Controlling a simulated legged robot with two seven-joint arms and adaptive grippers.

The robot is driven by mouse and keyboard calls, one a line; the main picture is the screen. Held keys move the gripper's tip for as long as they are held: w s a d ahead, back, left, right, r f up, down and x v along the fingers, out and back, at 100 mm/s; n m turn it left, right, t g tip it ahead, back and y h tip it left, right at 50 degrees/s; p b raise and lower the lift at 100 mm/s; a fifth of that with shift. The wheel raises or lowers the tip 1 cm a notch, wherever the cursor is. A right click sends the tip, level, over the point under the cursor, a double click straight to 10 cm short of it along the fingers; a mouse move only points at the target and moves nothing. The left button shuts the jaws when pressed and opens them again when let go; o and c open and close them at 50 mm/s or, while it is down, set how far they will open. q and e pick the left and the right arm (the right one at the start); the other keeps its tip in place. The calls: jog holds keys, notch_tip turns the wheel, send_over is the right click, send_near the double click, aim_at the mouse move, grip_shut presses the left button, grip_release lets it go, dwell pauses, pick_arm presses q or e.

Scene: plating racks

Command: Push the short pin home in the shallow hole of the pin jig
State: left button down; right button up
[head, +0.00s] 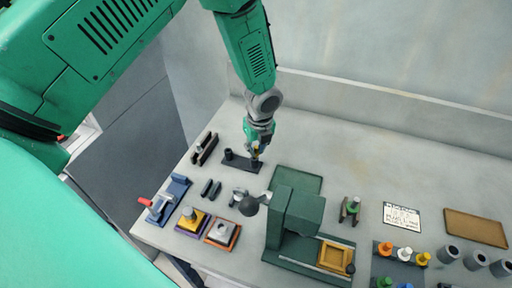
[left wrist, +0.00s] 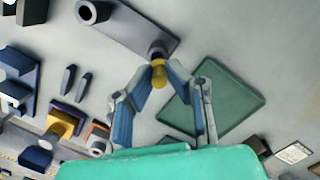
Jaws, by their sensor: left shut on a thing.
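The pin jig (head: 243,163) is a dark flat plate with two upright dark sockets, standing on the left part of the bench. In the left wrist view the jig (left wrist: 135,25) runs across the top, with one open socket (left wrist: 90,11) at the left. My left gripper (head: 257,152) points down over the jig's right socket and is shut on the short yellow pin (left wrist: 158,76). The pin lines up with the dark right socket (left wrist: 157,50); how far it sits inside is hidden. My right gripper is in neither view.
A green mat (head: 298,179) lies right of the jig. A dark green press (head: 291,218) stands in front of it. Two small dark blocks (head: 211,188), a dark rack (head: 204,148) and a blue fixture (head: 170,198) are to the left. The bench behind is clear.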

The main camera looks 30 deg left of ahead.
pick_arm(q)
jog(key=shift+a+f, duration=0.1)
jog(key=shift+a, duration=0.05)
jog(key=shift+d+f, duration=0.15)
jog(key=shift+d, duration=0.1)
dwell(0.3)
jog(key=shift+r, duration=0.3)
jog(key=shift+a, duration=0.45)
dwell(1.4)
jog(key=shift+f+b, duration=0.65)
jog(key=shift+f, duration=0.5)
jog(key=c, duration=1.5)
grip_release()
jog(key=shift+r, duration=0.1)
